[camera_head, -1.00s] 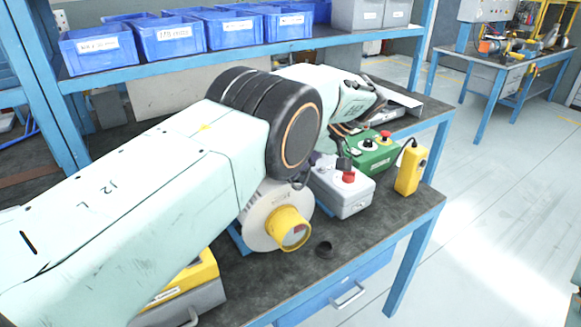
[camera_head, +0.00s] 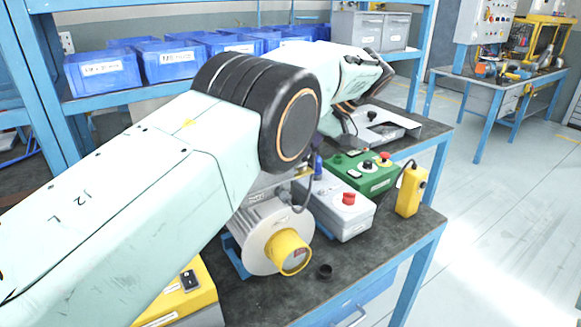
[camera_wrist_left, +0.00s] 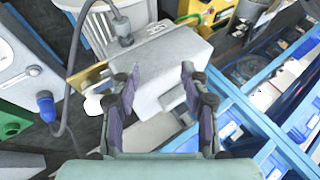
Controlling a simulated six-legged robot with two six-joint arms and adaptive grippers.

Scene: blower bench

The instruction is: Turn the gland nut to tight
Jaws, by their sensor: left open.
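My left gripper (camera_wrist_left: 154,76) is open in the left wrist view, with its fingers on either side of a grey terminal box (camera_wrist_left: 165,60). I cannot tell whether they touch it. A blue gland (camera_wrist_left: 45,106) is on a grey control box at the left, outside the fingers. It also shows in the head view (camera_head: 318,166). Which of these has the task's nut is not clear. In the head view my arm mostly hides the gripper. My right gripper is out of view.
A blower (camera_head: 268,236) with a yellow outlet stands on the bench. Beside it are a grey box with a red button (camera_head: 347,212), a green control box (camera_head: 372,178) and a yellow pendant (camera_head: 411,190). Blue bins (camera_head: 170,62) line the shelf behind. A black ring (camera_head: 325,271) lies in front.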

